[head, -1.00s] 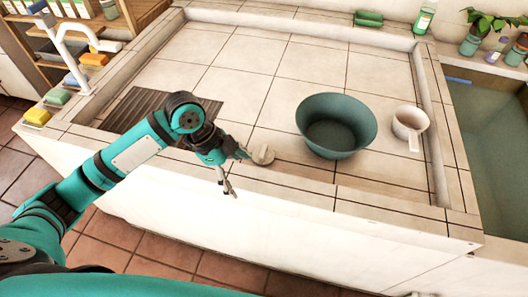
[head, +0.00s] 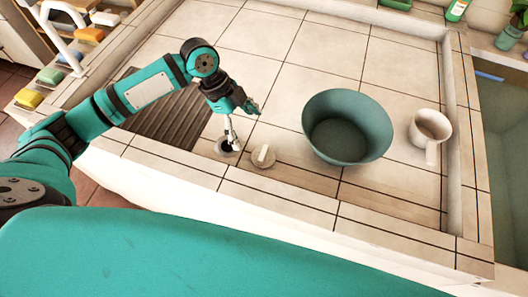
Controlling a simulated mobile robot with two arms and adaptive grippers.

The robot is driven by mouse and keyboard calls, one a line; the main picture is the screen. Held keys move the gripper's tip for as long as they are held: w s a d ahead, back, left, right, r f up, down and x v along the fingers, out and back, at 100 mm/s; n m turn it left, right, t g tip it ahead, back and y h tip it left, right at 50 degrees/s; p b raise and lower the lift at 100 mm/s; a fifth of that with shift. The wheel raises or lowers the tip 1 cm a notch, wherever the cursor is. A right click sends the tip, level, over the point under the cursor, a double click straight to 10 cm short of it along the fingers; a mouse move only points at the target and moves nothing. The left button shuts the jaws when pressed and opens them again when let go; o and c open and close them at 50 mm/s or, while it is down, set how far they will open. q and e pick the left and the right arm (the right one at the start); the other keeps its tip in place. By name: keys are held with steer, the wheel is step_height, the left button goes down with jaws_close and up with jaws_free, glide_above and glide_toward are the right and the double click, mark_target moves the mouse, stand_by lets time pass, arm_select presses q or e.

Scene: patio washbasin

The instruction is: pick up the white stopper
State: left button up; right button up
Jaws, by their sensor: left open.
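The white stopper (head: 263,157), a small round disc with a raised grip bar, lies on the tiled basin floor near the front ledge. It sits just right of a round drain hole (head: 226,147). My left gripper (head: 244,127) is open and empty, its fingers spread wide. One finger points down over the drain hole, and the other points right, above and behind the stopper. The stopper is in plain view, and no finger appears closed on it. My right gripper is not in view.
A teal bowl (head: 347,127) stands right of the stopper, with a white handled cup (head: 429,128) further right. A dark ribbed drain panel (head: 165,112) lies under my left arm. Soaps (head: 28,98) line the left edge. The tiles behind the bowl are clear.

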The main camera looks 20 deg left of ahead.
mark_target(263, 152)
arm_select(q)
steer(key=x, duration=0.3)
steer(key=shift+d+f, duration=0.2)
steer(key=shift+f, duration=0.15)
steer(key=x, duration=0.3)
steer(key=shift+w, duration=0.15)
steer(key=shift+f+p, duration=0.2)
steer(key=shift+p, duration=0.15)
steer(key=p+x, duration=0.1)
steer(key=x, duration=0.3)
steer(key=shift+d+f, duration=0.1)
steer(key=shift+d, duration=0.2)
steer(key=shift+d+f, duration=0.1)
steer(key=shift+f, duration=0.15)
steer(key=c, duration=1.2)
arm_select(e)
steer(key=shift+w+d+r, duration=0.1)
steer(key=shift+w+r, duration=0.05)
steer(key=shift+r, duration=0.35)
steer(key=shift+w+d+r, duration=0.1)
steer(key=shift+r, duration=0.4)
